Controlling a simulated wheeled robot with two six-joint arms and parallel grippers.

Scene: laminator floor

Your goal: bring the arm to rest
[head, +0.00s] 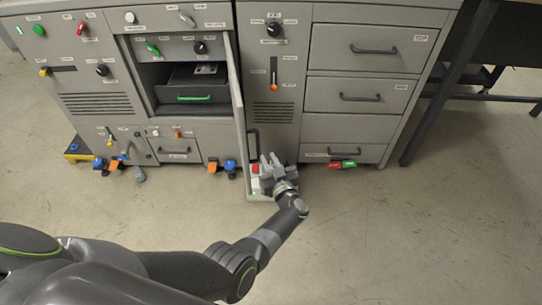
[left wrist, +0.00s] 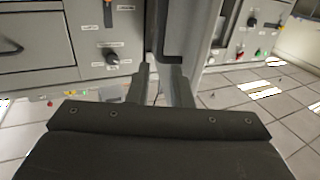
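My left arm reaches from the lower left of the head view. Its left gripper (head: 268,167) is beside the lower part of an open grey cabinet door (head: 238,100), near the door's dark handle (head: 253,145). In the left wrist view the two fingers of the left gripper (left wrist: 161,85) stand apart with a gap between them. I see nothing clearly held there. Whether a finger touches the door or its handle, I cannot tell. My right gripper is in neither view.
The open compartment holds a dark unit with a green handle (head: 194,98). Grey drawers (head: 365,50) stand to the right of the gripper. Red and green connectors (head: 342,164) are at the cabinet's foot. A dark-legged table (head: 440,90) is at far right. The floor (head: 400,240) in front is clear.

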